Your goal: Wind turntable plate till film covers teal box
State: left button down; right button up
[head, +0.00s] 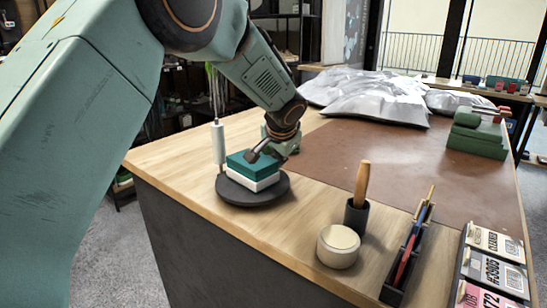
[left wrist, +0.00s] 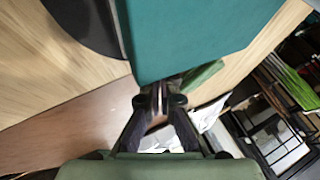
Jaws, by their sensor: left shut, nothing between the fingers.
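The teal box (head: 250,161) sits on a white block (head: 250,180) on the round dark turntable plate (head: 253,197), near the table's left edge. A white upright roll (head: 219,145), perhaps the film, stands behind the plate's left side. I cannot make out film on the box. My left gripper (head: 254,154) reaches over the box's far side, fingers shut and empty. In the left wrist view the teal box (left wrist: 190,35) fills the top, close to the shut fingertips (left wrist: 160,97); contact is unclear. The dark plate (left wrist: 80,22) shows at its left. My right gripper is not in view.
A cream round jar (head: 338,247), a dark cup (head: 356,216) with a wooden handle, a dark tool rack (head: 405,262) and label cards (head: 495,262) stand at front right. Silvery bags (head: 370,93) and green blocks (head: 477,135) lie farther back. The brown mat (head: 400,165) is largely clear.

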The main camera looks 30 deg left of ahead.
pick_arm(q)
jog(key=shift+w+a+f+n, duration=0.2)
jog(key=shift+a+n, duration=0.05)
jog(key=shift+n, duration=0.15)
jog(key=shift+w+a+r+n+g+y+b, duration=0.15)
jog(key=shift+w+n+g+y+b, duration=0.15)
jog(key=shift+n+y+b, duration=0.25)
jog(key=shift+w+a+n+g+y+p, duration=0.2)
jog(key=shift+a+n+g+y+p, duration=0.15)
jog(key=shift+n, duration=0.35)
jog(key=shift+w+a+n+g+y+p, duration=0.2)
jog(key=shift+a+n, duration=0.25)
jog(key=shift+n, duration=0.2)
jog(key=shift+w+a+n+g+y+p, duration=0.1)
jog(key=shift+a+n+g+y+p, duration=0.45)
jog(key=shift+n+p, duration=0.3)
jog(key=a+n+g+p, duration=0.1)
jog(key=n+p, duration=0.1)
jog(key=shift+a+n+p, duration=0.25)
jog(key=shift+a+p, duration=0.05)
jog(key=shift+a+n+g+y+p, duration=0.25)
jog(key=shift+a+n+g+p, duration=0.2)
jog(key=shift+a+p, duration=0.3)
jog(key=shift+a+n+g+p, duration=0.5)
jog(key=shift+a+n, duration=0.1)
jog(key=shift+n, duration=0.25)
jog(key=shift+s+a+n, duration=0.2)
jog(key=shift+n, duration=0.1)
